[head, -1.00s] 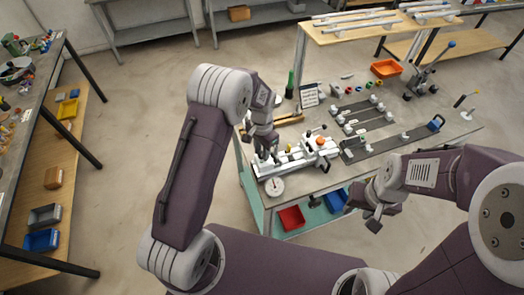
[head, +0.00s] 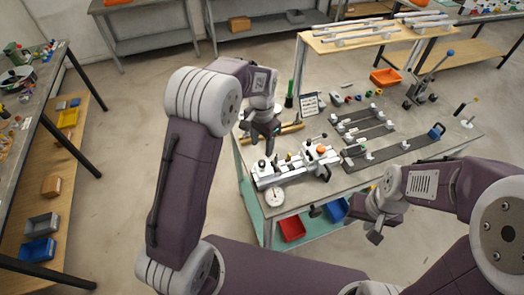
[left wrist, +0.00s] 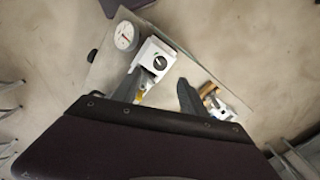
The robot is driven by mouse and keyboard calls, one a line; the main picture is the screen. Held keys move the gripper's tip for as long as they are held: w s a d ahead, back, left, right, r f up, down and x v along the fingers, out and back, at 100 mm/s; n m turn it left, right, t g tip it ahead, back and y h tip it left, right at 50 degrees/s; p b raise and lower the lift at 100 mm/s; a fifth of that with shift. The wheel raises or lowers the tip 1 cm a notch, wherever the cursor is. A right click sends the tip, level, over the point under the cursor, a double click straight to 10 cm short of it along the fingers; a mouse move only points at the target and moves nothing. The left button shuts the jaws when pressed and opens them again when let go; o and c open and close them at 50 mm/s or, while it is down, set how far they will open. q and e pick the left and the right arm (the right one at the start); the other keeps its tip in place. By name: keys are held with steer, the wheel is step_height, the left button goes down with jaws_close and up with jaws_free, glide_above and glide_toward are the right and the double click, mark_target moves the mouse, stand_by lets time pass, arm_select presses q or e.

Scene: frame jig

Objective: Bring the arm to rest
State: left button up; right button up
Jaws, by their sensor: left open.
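My left gripper (head: 262,148) is open and empty above the left end of the white frame jig (head: 290,168). In the left wrist view its two fingers (left wrist: 160,92) stand apart, with part of the jig (left wrist: 152,58) seen past them. My right gripper (head: 374,226) hangs beside the front edge of the workbench; whether its jaws are open is unclear. An orange knob (head: 321,149) shows on the jig. A round white dial gauge (head: 275,197) lies at the bench's near left corner and also shows in the left wrist view (left wrist: 124,36).
The workbench (head: 335,183) also bears dark rails (head: 400,150), an orange tray (head: 385,77) and a small sign (head: 309,104). A red bin (head: 292,229) is on its lower shelf. A side table (head: 40,130) stands at the left, with open floor (head: 120,100) between.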

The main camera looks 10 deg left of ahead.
stand_by(0.4)
arm_select(q)
steer(key=s+a+f+n+b, duration=0.1)
steer(key=s+a+f+n, duration=0.1)
steer(key=s, duration=0.7)
steer(key=s+a+f+n+t+b, duration=0.1)
steer(key=s+a+f+n+b, duration=0.1)
steer(key=s+n, duration=0.3)
steer(key=shift+s+a+f+b, duration=0.3)
steer(key=shift+s+f, duration=0.2)
steer(key=shift+s, duration=1.65)
